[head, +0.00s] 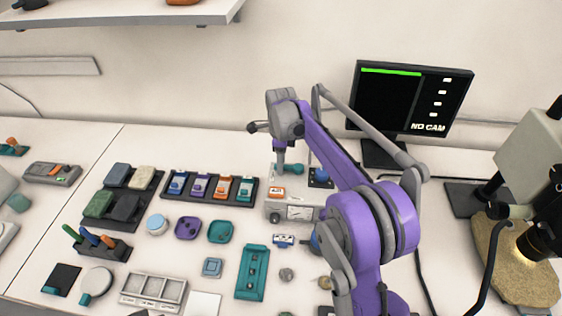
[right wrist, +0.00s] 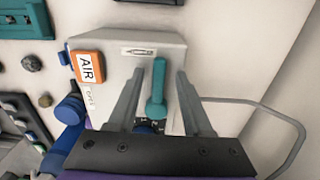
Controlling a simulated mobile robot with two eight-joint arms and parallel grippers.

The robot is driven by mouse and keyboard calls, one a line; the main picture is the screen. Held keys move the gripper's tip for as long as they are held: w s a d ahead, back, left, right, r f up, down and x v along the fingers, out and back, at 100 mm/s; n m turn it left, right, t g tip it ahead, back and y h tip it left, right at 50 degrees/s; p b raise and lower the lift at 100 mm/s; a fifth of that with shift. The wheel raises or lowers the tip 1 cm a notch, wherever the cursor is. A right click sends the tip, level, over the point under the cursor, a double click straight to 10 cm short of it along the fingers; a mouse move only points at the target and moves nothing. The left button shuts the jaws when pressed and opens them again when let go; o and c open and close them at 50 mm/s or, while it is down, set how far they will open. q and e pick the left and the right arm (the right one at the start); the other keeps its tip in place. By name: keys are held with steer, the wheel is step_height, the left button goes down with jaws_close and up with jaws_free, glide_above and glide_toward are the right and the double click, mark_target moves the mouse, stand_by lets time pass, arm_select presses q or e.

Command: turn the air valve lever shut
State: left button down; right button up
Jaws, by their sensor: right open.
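The air valve lever is a teal handle with a rounded end. In the right wrist view the lever (right wrist: 157,88) stands over a light grey box (right wrist: 120,57) with an orange AIR label (right wrist: 88,66). My right gripper (right wrist: 160,73) is open, with one finger on each side of the lever and a visible gap to both. In the head view the right gripper (head: 280,158) points down at the grey box (head: 275,211), and the teal lever (head: 298,168) shows beside it. The lever's base is partly hidden by the gripper mount. My left gripper is not in view.
A rack of coloured blocks (head: 234,205) stands left of the box. A teal tray (head: 253,273) and small round knobs (head: 287,274) lie in front. A monitor (head: 410,99) reading NO CAM stands behind right. A thin pale tube loop (right wrist: 298,130) runs beside the gripper.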

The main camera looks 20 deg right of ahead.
step_height(320, 180, up, 11)
steer(key=shift+p, duration=0.45)
steer(key=shift+f, duration=0.1)
stand_by(0.4)
